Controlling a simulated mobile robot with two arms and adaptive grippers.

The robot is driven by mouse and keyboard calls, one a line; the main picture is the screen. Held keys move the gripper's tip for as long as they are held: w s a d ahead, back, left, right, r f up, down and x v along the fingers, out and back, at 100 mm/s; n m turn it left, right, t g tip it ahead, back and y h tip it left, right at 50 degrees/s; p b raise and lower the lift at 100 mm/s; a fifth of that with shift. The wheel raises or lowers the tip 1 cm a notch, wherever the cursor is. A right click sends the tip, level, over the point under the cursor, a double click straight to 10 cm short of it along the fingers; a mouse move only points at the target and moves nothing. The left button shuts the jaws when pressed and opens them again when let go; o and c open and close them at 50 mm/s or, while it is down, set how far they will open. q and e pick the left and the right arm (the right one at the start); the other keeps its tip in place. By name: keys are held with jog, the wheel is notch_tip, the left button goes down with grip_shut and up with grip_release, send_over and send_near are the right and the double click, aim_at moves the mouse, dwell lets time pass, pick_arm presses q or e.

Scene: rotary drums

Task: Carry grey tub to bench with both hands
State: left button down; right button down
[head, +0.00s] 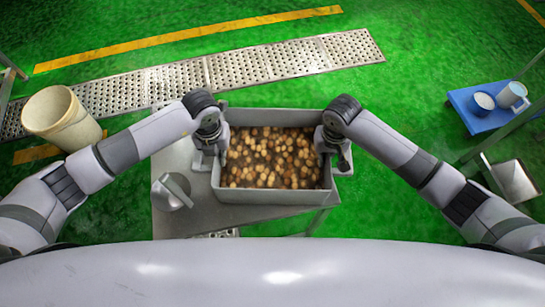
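The grey tub (264,197) is full of small round brown and tan pieces. It sits on, or just above, the grey metal bench (172,222); I cannot tell which. My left gripper (208,160) is at the tub's left wall and my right gripper (338,162) is at its right wall. Both point down over the side rims, and their fingertips are mostly hidden by the wrists and the tub edge. I cannot see whether the fingers are closed on the rims.
A metal scoop-like object (172,192) lies on the bench left of the tub. A cream bucket (62,118) stands on the green floor at left. A perforated metal grating (240,68) crosses behind. A blue platform with white containers (478,104) is at right.

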dwell(0.5)
pick_arm(q)
jog(key=shift+w+r, duration=0.2)
pick_arm(e)
jog(key=shift+w+r, duration=0.15)
jog(key=shift+r, duration=0.05)
pick_arm(q)
jog(key=shift+r+p, duration=0.1)
jog(key=shift+p, duration=0.2)
pick_arm(e)
jog(key=shift+r, duration=0.15)
